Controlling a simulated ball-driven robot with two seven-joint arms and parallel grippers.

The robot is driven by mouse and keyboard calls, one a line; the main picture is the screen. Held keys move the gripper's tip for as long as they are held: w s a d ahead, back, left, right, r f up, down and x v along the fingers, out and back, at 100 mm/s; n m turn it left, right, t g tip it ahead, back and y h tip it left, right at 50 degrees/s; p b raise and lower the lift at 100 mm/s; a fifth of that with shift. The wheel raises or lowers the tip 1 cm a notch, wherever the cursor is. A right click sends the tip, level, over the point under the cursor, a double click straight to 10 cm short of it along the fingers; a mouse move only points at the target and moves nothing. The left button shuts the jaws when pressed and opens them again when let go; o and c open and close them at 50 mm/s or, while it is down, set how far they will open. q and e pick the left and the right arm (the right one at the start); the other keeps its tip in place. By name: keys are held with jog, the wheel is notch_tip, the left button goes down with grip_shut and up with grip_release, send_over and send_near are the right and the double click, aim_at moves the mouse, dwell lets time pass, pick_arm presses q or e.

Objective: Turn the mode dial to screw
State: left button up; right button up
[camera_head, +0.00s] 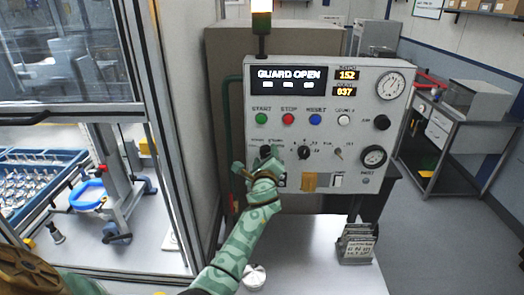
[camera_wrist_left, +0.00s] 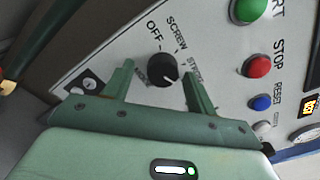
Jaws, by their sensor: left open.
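The mode dial (camera_wrist_left: 163,70) is a round black knob on the light grey panel, with labels OFF, SCREW and a partly covered ST... around it. Its white mark sits on its lower right side in the left wrist view, turned away from SCREW and OFF. My left gripper (camera_wrist_left: 158,69) is open, its two green fingers on either side of the dial; I cannot tell whether they touch it. My right gripper is not in view.
The control panel (camera_head: 320,178) has START, STOP and RESET buttons above the dial and another black knob (camera_head: 303,152) to its right. Its display (camera_head: 289,79) reads GUARD OPEN. A card holder (camera_head: 356,244) stands on the white table below. A glazed guard frame (camera_head: 160,130) is at left.

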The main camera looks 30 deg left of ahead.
pick_arm(q)
jog(key=shift+w+a, duration=0.1)
jog(key=shift+w, duration=0.1)
jog(key=shift+s+d+r, duration=0.15)
jog(key=shift+d+r, duration=0.05)
jog(key=c, duration=1)
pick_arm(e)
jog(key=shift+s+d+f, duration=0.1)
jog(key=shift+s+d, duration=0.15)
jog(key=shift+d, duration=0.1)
